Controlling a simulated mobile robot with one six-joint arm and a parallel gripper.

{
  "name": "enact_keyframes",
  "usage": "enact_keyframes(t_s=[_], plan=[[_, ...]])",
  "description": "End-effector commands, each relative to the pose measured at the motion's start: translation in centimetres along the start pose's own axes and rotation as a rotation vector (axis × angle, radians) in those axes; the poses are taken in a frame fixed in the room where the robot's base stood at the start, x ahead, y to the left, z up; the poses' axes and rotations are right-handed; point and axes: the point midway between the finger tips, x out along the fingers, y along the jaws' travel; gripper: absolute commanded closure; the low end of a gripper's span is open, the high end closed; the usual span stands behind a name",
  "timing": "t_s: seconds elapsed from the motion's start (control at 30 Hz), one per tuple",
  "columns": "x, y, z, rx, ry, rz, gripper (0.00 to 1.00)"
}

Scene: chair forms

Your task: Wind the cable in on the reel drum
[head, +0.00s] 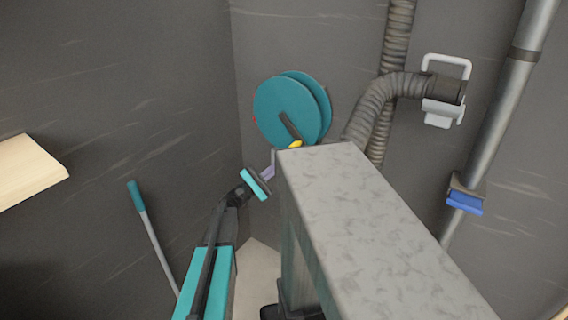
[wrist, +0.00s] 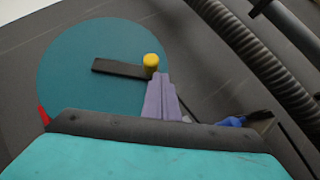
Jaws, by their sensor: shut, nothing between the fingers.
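The teal reel drum (head: 282,104) stands at the back of the head view, beyond the end of a grey stone-topped block. Its dark crank arm (head: 289,125) ends in a yellow knob (head: 296,144). The wrist view shows the drum (wrist: 85,85), the crank arm (wrist: 118,68) and the yellow knob (wrist: 151,62) face on. My gripper (head: 272,158) is shut and empty. In the wrist view its lavender fingers (wrist: 159,82) end just below the knob; I cannot tell whether they touch it. I cannot make out any cable for certain; a small red piece (wrist: 44,116) shows at the drum's lower left edge.
The stone-topped block (head: 375,230) fills the space right of my gripper. A ribbed grey hose (head: 375,105) hangs behind it, near a white wall bracket (head: 446,90). A metal pipe (head: 510,95) carries a blue-handled lever (head: 465,203). A teal-handled rod (head: 150,235) leans at left.

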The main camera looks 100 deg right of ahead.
Motion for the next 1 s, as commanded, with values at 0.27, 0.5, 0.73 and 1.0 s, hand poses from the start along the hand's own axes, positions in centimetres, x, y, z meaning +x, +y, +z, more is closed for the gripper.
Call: enact_keyframes(t_s=[0.27,0.5,0.73,1.0], plan=[[-2.2,-1.0,-2.4,0.001,0.002,0.002,1.0],[-6.0,-1.6,-1.9,0.001,0.004,0.003,1.0],[-9.6,-2.1,-1.8,0.003,0.005,0.004,1.0],[-11.8,-2.4,-1.8,0.003,0.005,0.004,1.0]])
